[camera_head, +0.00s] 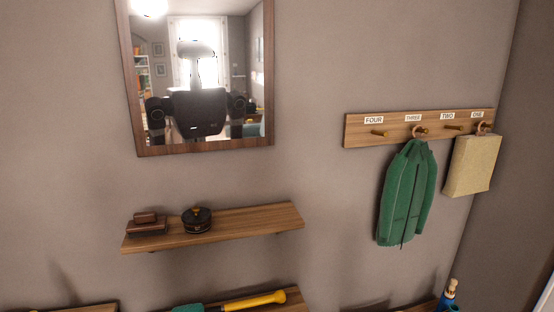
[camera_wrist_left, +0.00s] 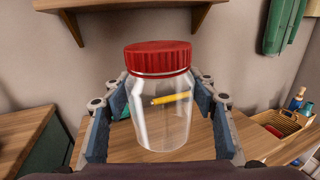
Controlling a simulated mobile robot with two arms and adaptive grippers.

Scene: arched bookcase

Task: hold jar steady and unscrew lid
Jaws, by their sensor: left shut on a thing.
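A clear glass jar (camera_wrist_left: 165,122) with a ribbed red lid (camera_wrist_left: 158,58) stands upright in the middle of the left wrist view. The lid sits on the jar. My left gripper (camera_wrist_left: 160,98) is shut on the jar, with one blue-padded finger on each side of the glass, below the lid. The jar looks empty; a yellow thing shows through the glass. The head view shows neither the jar nor my grippers. My right gripper is in neither view.
A wooden surface (camera_wrist_left: 125,148) lies below and behind the jar. A crate (camera_wrist_left: 285,125) with bottles is at right. In the head view, a wall shelf (camera_head: 240,225) holds small dark items; a mirror (camera_head: 145,151), a green jacket (camera_head: 405,195) and a beige bag (camera_head: 472,165) hang on the wall.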

